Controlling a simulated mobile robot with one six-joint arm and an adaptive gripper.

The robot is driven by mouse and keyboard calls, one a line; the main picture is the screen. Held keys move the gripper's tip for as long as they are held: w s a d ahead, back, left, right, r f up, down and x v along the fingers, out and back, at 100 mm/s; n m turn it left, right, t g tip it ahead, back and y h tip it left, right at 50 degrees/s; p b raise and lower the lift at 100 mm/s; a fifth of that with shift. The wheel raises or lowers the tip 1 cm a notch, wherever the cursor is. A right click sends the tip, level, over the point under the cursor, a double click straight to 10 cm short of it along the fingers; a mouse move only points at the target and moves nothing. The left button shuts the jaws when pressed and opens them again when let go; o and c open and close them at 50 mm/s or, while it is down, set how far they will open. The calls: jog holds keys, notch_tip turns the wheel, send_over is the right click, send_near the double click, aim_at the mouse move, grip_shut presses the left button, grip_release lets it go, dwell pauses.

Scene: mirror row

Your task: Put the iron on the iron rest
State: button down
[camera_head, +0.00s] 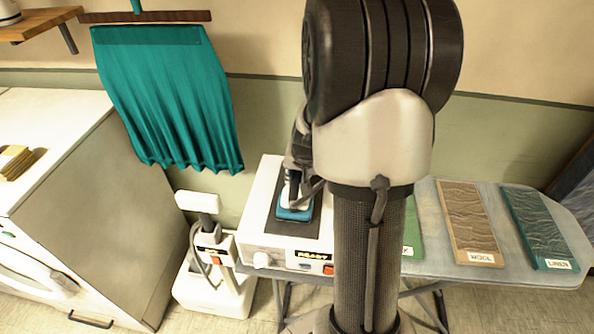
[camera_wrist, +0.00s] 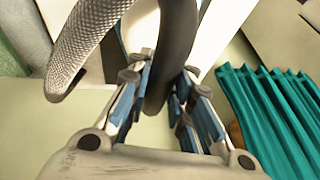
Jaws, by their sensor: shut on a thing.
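The iron (camera_head: 294,213), with a blue lower part and a white upper part, is at the dark plate (camera_head: 287,233) on top of the white iron rest (camera_head: 260,203). I cannot tell whether its sole touches the plate or is just above it. My gripper (camera_head: 294,190) is above the iron and shut on it. In the wrist view my gripper (camera_wrist: 163,103) has its blue-padded fingers on both sides of a dark curved piece, likely the iron's handle. My arm hides the right side of the rest.
The ironing board (camera_head: 426,257) carries green, wool (camera_head: 472,222) and linen (camera_head: 540,227) panels right of my arm. A white steamer (camera_head: 213,270) stands left of the rest, below a hanging teal skirt (camera_head: 165,95). A white cabinet (camera_head: 85,215) stands at the far left.

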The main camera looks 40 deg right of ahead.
jog(key=shift+r, duration=0.1)
jog(key=c, duration=1.4)
grip_release()
jog(key=shift+f, duration=0.2)
jog(key=shift+c, duration=0.2)
jog(key=shift+r, duration=0.1)
jog(key=shift+s+r, duration=0.1)
jog(key=shift+r, duration=0.25)
jog(key=p+v, duration=0.4)
jog(key=v, duration=0.7)
jog(key=shift+s+r, duration=0.15)
jog(key=shift+a, duration=0.1)
